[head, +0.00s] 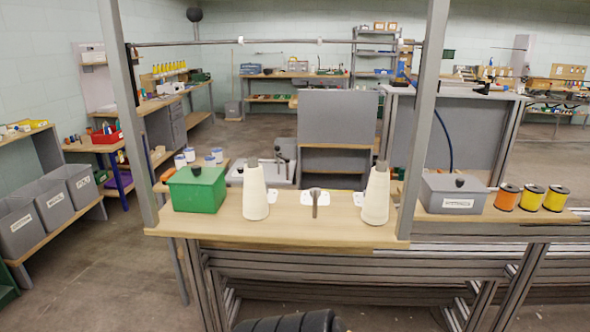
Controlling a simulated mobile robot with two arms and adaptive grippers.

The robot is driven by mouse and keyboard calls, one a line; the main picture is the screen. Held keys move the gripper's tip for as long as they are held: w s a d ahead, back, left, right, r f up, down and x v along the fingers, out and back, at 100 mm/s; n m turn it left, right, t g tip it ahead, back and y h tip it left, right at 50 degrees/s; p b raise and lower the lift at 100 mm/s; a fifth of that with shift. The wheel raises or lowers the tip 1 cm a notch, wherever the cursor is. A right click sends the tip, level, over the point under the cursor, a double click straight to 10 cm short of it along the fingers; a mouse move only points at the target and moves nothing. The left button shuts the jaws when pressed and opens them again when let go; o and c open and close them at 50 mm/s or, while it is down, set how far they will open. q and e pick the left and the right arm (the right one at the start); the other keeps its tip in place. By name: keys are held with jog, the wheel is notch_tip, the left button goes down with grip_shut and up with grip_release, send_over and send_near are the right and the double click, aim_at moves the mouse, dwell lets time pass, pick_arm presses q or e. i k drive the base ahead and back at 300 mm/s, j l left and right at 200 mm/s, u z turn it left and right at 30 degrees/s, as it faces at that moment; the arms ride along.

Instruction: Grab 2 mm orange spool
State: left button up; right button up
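An orange spool (507,197) with dark end flanges stands upright at the right of the workbench (320,229). It is the leftmost in a row of three spools, close beside a yellow spool (531,199). A second yellow spool (556,199) stands at the right end of the row. No size marking can be read on the orange spool. Neither of my grippers is in view.
A grey lidded box (454,195) stands just left of the orange spool. White cones (255,197) (376,200) and a green box (197,189) stand farther left. A grey frame post (425,120) rises left of the grey box. The bench front before the spools looks clear.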

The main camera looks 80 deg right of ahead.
aim_at(507, 194)
jog(key=z, duration=4.05)
jog(key=i+l+u, duration=0.15)
jog(key=i+u, duration=0.25)
